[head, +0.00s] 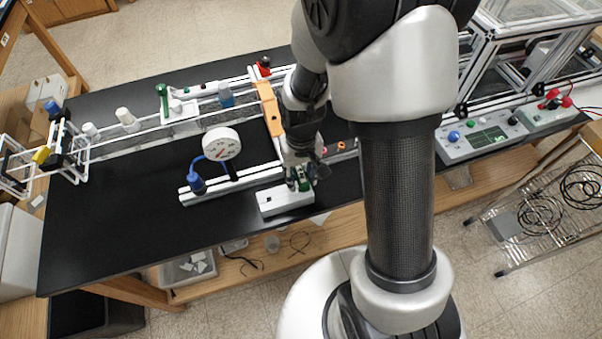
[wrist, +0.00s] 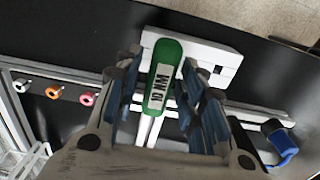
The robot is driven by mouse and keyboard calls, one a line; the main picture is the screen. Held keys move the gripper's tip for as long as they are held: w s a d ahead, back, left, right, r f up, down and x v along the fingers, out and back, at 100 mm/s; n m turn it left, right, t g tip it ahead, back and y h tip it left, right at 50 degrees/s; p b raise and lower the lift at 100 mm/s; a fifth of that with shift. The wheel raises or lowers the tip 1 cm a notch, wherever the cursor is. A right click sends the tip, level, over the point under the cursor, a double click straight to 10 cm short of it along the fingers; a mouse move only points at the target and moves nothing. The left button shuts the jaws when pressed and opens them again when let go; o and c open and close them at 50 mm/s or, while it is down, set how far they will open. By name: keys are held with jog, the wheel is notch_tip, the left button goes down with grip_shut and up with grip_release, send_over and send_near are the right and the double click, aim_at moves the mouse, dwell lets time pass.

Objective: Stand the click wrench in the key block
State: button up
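The click wrench (wrist: 163,85) has a green handle with a white label reading 10 NM. In the wrist view, its handle is between the fingers of my gripper (wrist: 161,80). The fingers stand on both sides and look open, with narrow gaps beside the handle. In the head view, my gripper (head: 303,183) is low over the right end of the white key block (head: 285,204), with a bit of green showing there. The block also shows behind the handle in the wrist view (wrist: 229,57), with a square dark hole. I cannot tell whether the wrench touches the block.
A white rail (head: 233,186) runs just behind the block. It carries a round dial gauge (head: 221,143) and a blue-capped fitting (head: 197,184).

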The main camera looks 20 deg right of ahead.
jog(key=shift+o, duration=0.4)
notch_tip(320, 180, up, 11)
jog(key=s+r+t+b, duration=0.2)
jog(key=s+r, duration=0.2)
jog(key=s, duration=0.3)
jog(key=s+r+t+b, duration=0.2)
jog(key=s+r, duration=0.3)
jog(key=s, duration=0.3)
jog(key=shift+t+b, duration=0.3)
jog(key=shift+b, duration=0.1)
dwell(1.1)
